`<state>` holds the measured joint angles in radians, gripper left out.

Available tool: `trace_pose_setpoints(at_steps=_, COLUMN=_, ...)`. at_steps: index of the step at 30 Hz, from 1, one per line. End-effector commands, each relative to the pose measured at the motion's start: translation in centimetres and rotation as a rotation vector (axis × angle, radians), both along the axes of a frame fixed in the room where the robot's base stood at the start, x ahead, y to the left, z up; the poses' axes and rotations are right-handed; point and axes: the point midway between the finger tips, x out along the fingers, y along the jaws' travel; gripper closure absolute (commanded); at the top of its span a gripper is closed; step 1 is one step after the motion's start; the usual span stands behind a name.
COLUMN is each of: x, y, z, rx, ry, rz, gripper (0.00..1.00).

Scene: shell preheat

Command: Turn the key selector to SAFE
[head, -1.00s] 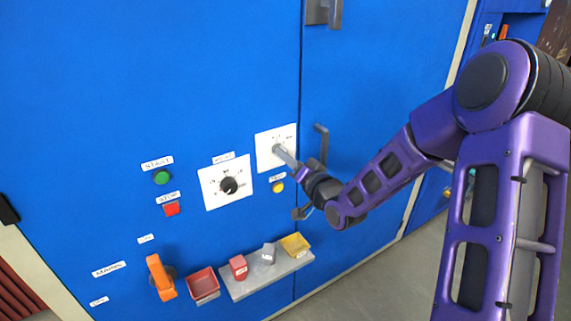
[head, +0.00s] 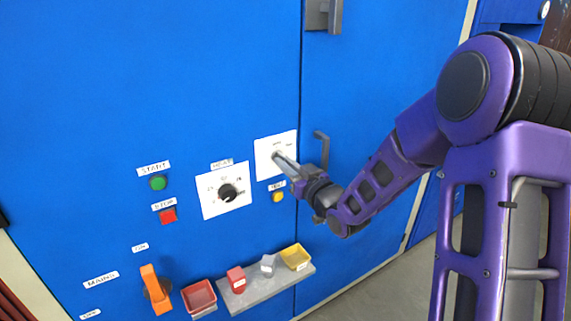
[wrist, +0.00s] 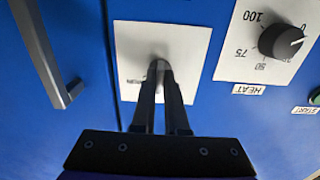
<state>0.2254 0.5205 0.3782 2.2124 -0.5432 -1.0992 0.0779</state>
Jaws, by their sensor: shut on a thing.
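The key selector sits on a white plate (head: 286,143) on the blue cabinet, right of the HEAT dial. My gripper (head: 281,160) reaches it from the lower right and is shut on the key (wrist: 158,65). In the wrist view the gripper (wrist: 164,78) has both fingers close together around the grey key. Most of the key is hidden by the fingers. Small print shows at the plate's edge, too small and covered to read surely, so the key's pointing is unclear.
The HEAT dial (head: 228,192) is left of the key plate. START (head: 158,183) and STOP (head: 168,216) buttons and the orange MAINS handle (head: 155,290) are further left. A yellow button (head: 278,196) lies just below the plate. A grey shelf (head: 265,291) holds small bins; a door handle (head: 322,150) is right.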

Motion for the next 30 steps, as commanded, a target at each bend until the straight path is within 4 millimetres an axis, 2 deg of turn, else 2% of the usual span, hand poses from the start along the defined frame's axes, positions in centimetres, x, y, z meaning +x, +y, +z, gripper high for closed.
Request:
trace_pose_setpoints(at_steps=17, x=0.04, y=0.05, z=0.1, rx=-0.028, ry=-0.023, rz=0.001, gripper=1.0)
trace_pose_setpoints(at_steps=18, x=0.03, y=0.06, z=0.1, rx=-0.028, ry=-0.023, rz=0.001, gripper=0.85)
trace_pose_setpoints(at_steps=22, x=0.03, y=0.04, z=0.08, rx=-0.029, ry=-0.022, rz=0.001, gripper=0.62)
trace_pose_setpoints(at_steps=23, x=0.02, y=0.04, z=0.07, rx=-0.028, ry=-0.021, rz=0.001, gripper=0.59)
trace_pose_setpoints(at_steps=30, x=0.01, y=0.02, z=0.02, rx=-0.028, ry=-0.02, rz=0.0, gripper=0.59)
